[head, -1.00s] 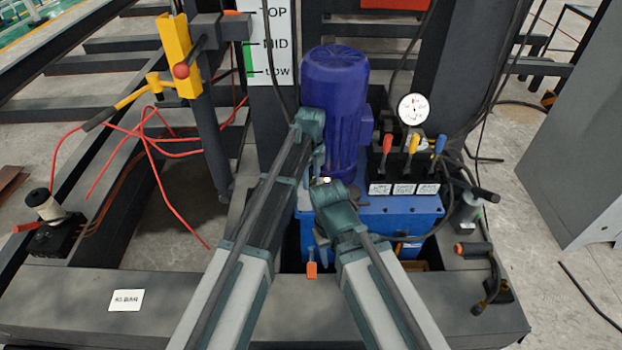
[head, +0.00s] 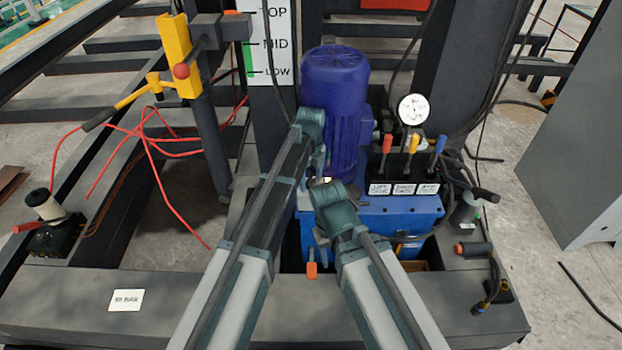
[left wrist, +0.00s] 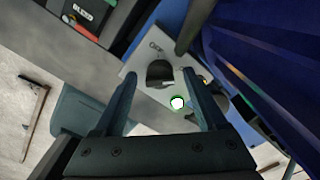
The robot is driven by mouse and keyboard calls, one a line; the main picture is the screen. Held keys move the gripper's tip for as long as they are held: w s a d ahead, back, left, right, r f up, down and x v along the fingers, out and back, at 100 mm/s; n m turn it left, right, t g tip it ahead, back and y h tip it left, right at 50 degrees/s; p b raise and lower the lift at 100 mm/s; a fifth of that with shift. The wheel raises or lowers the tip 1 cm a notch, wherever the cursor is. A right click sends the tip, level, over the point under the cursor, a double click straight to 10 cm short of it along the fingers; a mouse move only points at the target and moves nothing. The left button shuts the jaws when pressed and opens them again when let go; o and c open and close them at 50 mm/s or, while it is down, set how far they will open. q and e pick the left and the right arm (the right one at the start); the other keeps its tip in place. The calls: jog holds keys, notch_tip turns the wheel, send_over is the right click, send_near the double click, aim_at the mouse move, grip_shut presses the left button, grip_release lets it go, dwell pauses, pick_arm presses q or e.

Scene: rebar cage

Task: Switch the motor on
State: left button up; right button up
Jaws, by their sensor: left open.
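The blue motor (head: 335,105) stands upright on a blue power unit (head: 425,212). In the left wrist view its finned side (left wrist: 265,65) fills the upper right. A black knob (left wrist: 159,74) sits on a grey switch plate (left wrist: 140,62) with a small label. A pale, green-rimmed round light (left wrist: 178,103) is on the plate near it. My left gripper (left wrist: 160,80) is open, with the knob seen between its fingers; I cannot tell whether they touch it. In the head view my left gripper (head: 318,163) is beside the motor's lower left, partly hidden.
Red, yellow and blue levers (head: 412,150) and a round gauge (head: 413,108) stand right of the motor. A dark front beam (head: 200,300) crosses below. My two forearms are close together.

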aim_at(311, 180)
pick_arm(q)
notch_tip(311, 180, up, 14)
jog(key=p, duration=1.3)
jog(key=shift+p, duration=0.35)
jog(key=shift+f, duration=0.15)
jog(key=shift+s, duration=0.1)
jog(key=s+a+n, duration=1.7)
jog(key=s+n, duration=0.4)
jog(key=n, duration=0.5)
jog(key=s+d+r+m+p, duration=0.1)
jog(key=s+d+r+p, duration=0.2)
jog(key=d+r+p, duration=0.2)
jog(key=s+d+r+m+y+p, duration=0.1)
jog(key=s+d+r+p, duration=0.2)
jog(key=d+r+p, duration=0.2)
jog(key=shift+d+r+m+p, duration=0.3)
jog(key=shift+d+r+p, duration=0.1)
jog(key=shift+r+p, duration=0.2)
